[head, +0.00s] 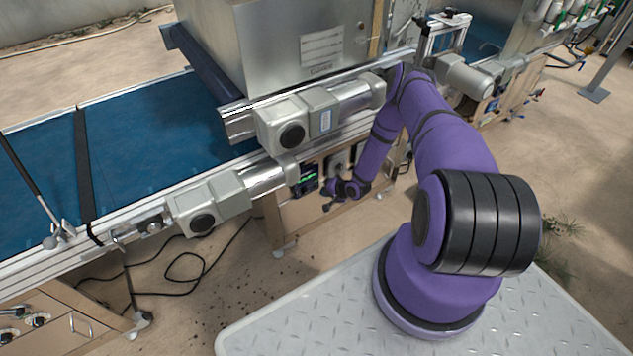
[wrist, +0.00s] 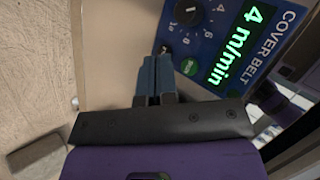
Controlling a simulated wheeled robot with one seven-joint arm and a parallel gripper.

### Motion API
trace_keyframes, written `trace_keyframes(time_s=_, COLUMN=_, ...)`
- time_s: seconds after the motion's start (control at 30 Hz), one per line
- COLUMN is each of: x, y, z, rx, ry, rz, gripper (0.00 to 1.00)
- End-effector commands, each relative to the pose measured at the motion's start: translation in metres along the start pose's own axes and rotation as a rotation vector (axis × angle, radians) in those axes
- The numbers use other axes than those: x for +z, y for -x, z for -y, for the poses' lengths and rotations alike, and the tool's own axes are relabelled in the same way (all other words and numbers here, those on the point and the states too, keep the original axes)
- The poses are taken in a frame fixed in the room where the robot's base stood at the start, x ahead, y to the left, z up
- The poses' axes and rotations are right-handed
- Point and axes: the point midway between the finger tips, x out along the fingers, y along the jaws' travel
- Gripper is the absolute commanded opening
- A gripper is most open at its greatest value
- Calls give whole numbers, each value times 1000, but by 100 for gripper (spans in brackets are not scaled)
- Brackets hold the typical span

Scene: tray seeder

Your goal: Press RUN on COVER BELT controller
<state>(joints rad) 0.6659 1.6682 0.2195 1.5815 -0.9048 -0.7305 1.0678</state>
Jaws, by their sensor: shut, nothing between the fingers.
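The COVER BELT controller (wrist: 212,42) is a blue panel in the wrist view, seen turned on its side. Its display (wrist: 242,45) reads "4 m/min" in green. A round green button (wrist: 189,66) with small lettering sits below a black dial (wrist: 187,11) with numbers around it. My gripper (wrist: 162,50) is shut and empty, its tips at the panel's left edge, just left of the green button. I cannot tell whether the tips touch the panel. In the head view the controller (head: 305,178) shows under the conveyor, with my gripper (head: 327,196) just right of it.
A blue conveyor belt (head: 140,130) runs along the left. Grey motors (head: 285,127) jut out above the controller. A large metal hopper (head: 300,45) stands over the line. Black cables (head: 185,268) lie on the floor at the lower left.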

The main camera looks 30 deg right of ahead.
Motion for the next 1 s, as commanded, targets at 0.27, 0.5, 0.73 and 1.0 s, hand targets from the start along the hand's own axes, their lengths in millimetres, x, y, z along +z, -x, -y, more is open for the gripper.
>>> trace_keyframes(time_s=0.27, x=-12, y=-17, z=12, rx=0, ry=0, rz=0, gripper=0)
trace_keyframes(time_s=0.5, x=-15, y=-20, z=15, rx=0, ry=-1, rz=0, gripper=0)
trace_keyframes(time_s=0.73, x=-15, y=-20, z=14, rx=0, ry=-1, rz=0, gripper=0)
trace_keyframes(time_s=1.0, x=-15, y=-20, z=14, rx=1, ry=0, rz=0, gripper=0)
